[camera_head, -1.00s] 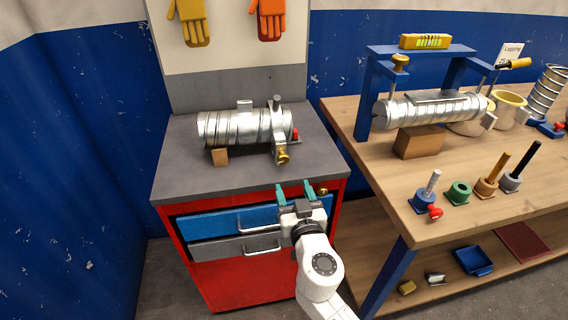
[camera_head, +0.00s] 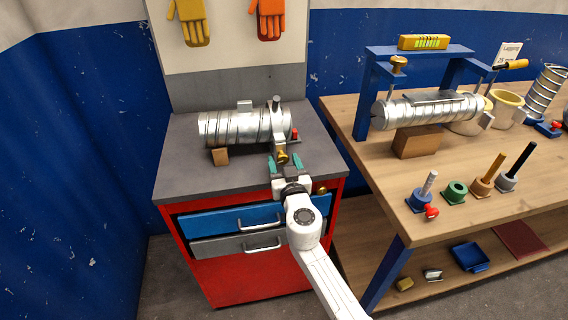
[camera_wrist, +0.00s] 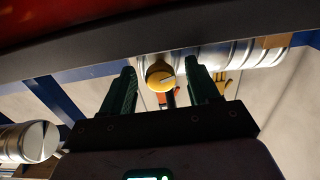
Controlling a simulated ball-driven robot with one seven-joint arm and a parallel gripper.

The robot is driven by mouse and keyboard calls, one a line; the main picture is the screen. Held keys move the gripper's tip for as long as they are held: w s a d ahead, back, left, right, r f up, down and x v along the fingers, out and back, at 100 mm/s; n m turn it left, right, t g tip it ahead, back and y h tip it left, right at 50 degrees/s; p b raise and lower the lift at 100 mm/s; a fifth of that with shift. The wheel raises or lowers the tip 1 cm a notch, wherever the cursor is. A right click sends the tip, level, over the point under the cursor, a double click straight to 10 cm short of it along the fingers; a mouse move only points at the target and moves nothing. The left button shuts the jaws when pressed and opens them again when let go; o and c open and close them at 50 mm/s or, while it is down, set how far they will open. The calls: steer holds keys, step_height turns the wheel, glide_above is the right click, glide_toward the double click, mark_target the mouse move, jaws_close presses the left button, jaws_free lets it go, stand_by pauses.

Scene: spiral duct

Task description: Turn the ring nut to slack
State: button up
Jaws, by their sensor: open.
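A brass ring nut (camera_head: 282,157) sits at the lower front of the clamp on the right end of a spiral metal duct (camera_head: 235,127). The duct lies on the grey top of the red cabinet. My gripper (camera_head: 286,164) is open, with its two green fingers pointing toward the nut. In the wrist view the nut (camera_wrist: 160,76) shows as a yellow round knob with a pale line on its face. It appears between the open fingers, a little beyond the tips; I cannot tell whether they touch it.
A wooden block (camera_head: 220,156) stands by the duct's left part. A red piece (camera_head: 295,134) is on the clamp's right side. The cabinet top (camera_head: 185,178) is clear at the front left. A wooden workbench (camera_head: 400,190) with a second duct stands to the right.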

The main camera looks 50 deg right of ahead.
steer(key=c, duration=1)
steer(key=shift+c, duration=0.2)
steer(key=shift+n, duration=0.3)
